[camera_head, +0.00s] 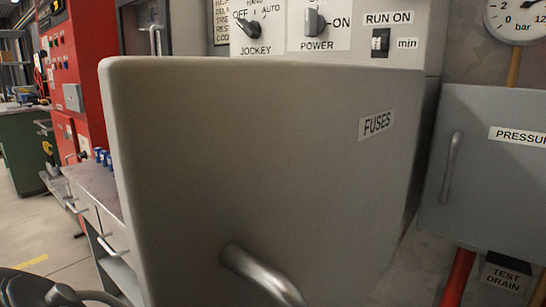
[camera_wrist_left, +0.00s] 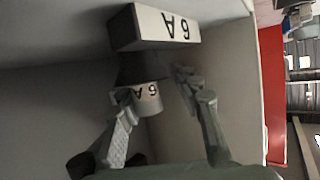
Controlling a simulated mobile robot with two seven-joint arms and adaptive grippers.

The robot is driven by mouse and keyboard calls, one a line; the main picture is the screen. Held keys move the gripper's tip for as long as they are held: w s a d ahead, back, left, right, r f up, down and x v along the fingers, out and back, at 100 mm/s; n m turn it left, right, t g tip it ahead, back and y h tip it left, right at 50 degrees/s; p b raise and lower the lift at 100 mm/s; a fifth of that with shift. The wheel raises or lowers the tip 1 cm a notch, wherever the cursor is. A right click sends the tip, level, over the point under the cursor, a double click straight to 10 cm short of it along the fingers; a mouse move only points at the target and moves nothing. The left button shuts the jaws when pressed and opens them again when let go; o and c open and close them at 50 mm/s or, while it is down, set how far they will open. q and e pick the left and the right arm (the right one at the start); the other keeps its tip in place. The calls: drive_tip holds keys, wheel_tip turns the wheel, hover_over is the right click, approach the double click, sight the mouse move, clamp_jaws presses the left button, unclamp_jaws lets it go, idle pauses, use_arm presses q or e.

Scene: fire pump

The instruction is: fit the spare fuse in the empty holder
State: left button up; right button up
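In the left wrist view, a pale block marked 6A (camera_wrist_left: 160,27) sits at the top against a grey wall. A dark neck (camera_wrist_left: 140,67) joins it to a small pale round piece marked 6A (camera_wrist_left: 148,97), which looks like a fuse. My left gripper (camera_wrist_left: 155,86) has its fingers apart on either side of this piece. The left finger is close to it; a gap shows at the right finger. I cannot tell whether the left finger touches. In the head view, the grey FUSES door (camera_head: 240,170) hides my left gripper. My right gripper is out of view. No empty holder is clearly visible.
The FUSES door fills the middle of the head view, its metal handle (camera_head: 262,276) low. A red cabinet (camera_head: 75,75) and a grey drawer bench (camera_head: 92,195) stand left.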

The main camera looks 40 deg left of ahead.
use_arm(q)
drive_tip(key=shift+w+d+r+t, duration=0.1)
drive_tip(key=shift+w+d+t, duration=0.25)
drive_tip(key=shift+w, duration=0.15)
idle(0.3)
drive_tip(key=shift+d, duration=0.1)
drive_tip(key=shift+s+d+r, duration=0.1)
drive_tip(key=shift+s+d, duration=0.1)
drive_tip(key=shift+d, duration=0.1)
drive_tip(key=v, duration=0.7)
drive_tip(key=shift+s+a+r, duration=0.1)
drive_tip(key=shift+a+r, duration=0.05)
drive_tip(key=shift+r, duration=0.05)
drive_tip(key=shift+s, duration=0.1)
drive_tip(key=shift+s+a, duration=0.1)
drive_tip(key=shift+a, duration=0.1)
